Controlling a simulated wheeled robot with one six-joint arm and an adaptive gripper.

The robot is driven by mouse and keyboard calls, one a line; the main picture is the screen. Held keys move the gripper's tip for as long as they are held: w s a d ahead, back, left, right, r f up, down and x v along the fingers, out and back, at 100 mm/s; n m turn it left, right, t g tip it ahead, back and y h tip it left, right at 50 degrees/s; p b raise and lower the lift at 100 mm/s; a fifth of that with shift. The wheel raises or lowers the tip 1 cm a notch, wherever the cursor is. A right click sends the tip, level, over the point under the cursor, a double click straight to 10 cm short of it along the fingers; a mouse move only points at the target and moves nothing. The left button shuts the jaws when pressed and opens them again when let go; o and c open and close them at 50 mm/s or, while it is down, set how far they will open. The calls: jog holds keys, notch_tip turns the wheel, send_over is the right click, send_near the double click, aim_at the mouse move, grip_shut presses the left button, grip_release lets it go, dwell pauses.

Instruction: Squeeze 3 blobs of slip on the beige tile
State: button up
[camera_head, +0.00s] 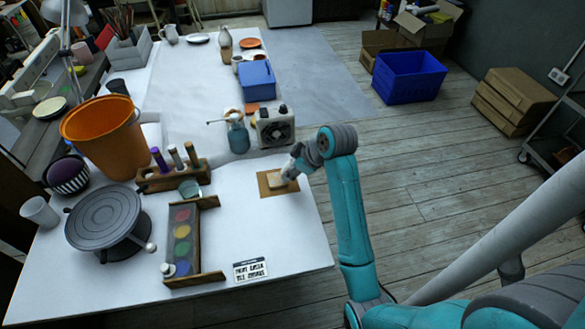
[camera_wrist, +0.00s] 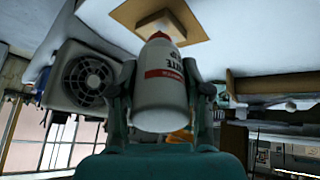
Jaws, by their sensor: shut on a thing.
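The beige tile (camera_head: 277,181) lies on a brown board (camera_head: 264,190) near the right edge of the white table. My gripper (camera_wrist: 162,84) is shut on a white bottle (camera_wrist: 160,105) with a red band and partly readable lettering. In the wrist view the bottle's red shoulder and top point towards the tile (camera_wrist: 162,18). The bottle hides part of the tile, and its tip is hard to make out. In the head view my gripper (camera_head: 294,165) is just over the tile's right side. I cannot tell whether any slip is on the tile.
A printed card (camera_head: 250,269) lies in front. The table around the board is clear.

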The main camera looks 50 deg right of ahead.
aim_at(293, 159)
jog(key=shift+r, duration=0.1)
jog(key=shift+r, duration=1.95)
